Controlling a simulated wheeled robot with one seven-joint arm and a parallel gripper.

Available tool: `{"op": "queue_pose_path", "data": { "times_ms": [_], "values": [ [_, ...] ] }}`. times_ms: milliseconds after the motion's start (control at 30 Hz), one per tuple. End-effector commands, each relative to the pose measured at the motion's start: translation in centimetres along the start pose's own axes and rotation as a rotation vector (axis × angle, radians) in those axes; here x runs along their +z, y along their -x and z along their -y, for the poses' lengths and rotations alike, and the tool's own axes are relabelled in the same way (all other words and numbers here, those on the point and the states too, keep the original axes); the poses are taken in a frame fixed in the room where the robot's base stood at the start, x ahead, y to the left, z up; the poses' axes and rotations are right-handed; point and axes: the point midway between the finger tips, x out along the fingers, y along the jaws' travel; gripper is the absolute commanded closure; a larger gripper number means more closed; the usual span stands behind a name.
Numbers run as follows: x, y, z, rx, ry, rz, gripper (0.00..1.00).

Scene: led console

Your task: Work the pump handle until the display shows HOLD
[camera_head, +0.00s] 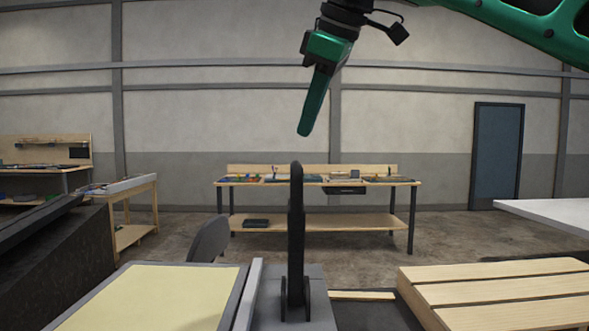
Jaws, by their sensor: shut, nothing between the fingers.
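The pump handle (296,225) is a dark lever standing upright between two dark brackets on a grey base (267,315), at the bottom middle of the view. My gripper (305,133) is green and shut, with nothing held. It points down and slightly left, and its tip appears just above the top of the handle in the picture. A gap shows between the tip and the handle, and I cannot tell the difference in depth. No display with readable text is in view.
A pale yellow panel with a grey frame (238,290) lies left of the handle. A slatted wooden surface (500,291) lies to the right. A dark block (60,265) stands at far left. A chair back (209,240) and a workbench (318,222) are behind.

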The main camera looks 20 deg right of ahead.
Motion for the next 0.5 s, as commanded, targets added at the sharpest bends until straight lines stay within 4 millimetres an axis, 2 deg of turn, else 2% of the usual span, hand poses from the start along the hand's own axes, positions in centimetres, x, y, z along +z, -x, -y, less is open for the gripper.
{"op": "queue_pose_path", "data": {
  "times_ms": [233,500],
  "values": [
    [0.0,-1.4,0.0,-0.001,-0.001,0.002,1.00],
    [0.0,-6.1,0.0,-0.002,-0.001,0.002,1.00]
  ]
}}
